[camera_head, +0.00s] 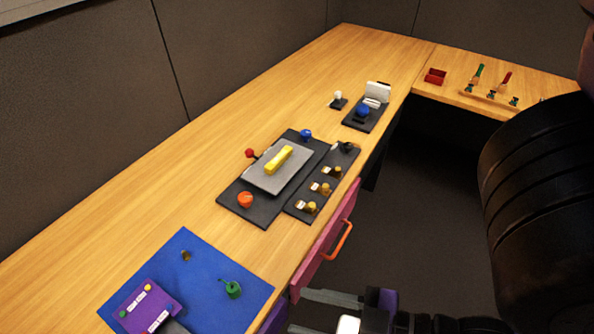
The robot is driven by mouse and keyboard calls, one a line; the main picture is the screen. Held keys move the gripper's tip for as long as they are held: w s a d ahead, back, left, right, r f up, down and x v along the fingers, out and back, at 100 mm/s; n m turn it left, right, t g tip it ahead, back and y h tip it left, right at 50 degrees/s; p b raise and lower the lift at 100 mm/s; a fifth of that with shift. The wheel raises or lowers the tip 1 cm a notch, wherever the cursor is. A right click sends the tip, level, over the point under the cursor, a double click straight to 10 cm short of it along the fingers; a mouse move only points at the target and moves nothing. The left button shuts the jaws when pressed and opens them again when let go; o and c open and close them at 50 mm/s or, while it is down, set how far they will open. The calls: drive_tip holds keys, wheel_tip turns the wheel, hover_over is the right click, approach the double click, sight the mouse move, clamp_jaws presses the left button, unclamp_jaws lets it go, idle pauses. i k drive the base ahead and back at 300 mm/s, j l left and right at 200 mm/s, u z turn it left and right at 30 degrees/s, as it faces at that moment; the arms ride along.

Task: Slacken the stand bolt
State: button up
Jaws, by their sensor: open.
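My gripper (298,311) is at the bottom of the view, in front of the desk's near edge. Its two grey fingers point left and stand apart with nothing between them. I cannot tell for sure which part is the stand bolt. A dark panel (228,201) on the desk carries a grey plate (262,182) with a yellow bar (279,160). Around the plate are an orange knob (245,200), a red knob (250,153) and a blue knob (305,134). Further back, a dark base (355,123) holds a blue ball (362,110) and a white piece (377,92).
A blue mat (205,261) holds a purple box (146,305) and a green part (232,288). A narrow dark panel (297,212) bears several small knobs. A pink drawer (313,262) with an orange handle (336,241) is below. A red tray (435,76) stands far right. The desk's left side is clear.

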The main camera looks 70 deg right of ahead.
sight(347, 146)
drive_tip(key=z, duration=1.65)
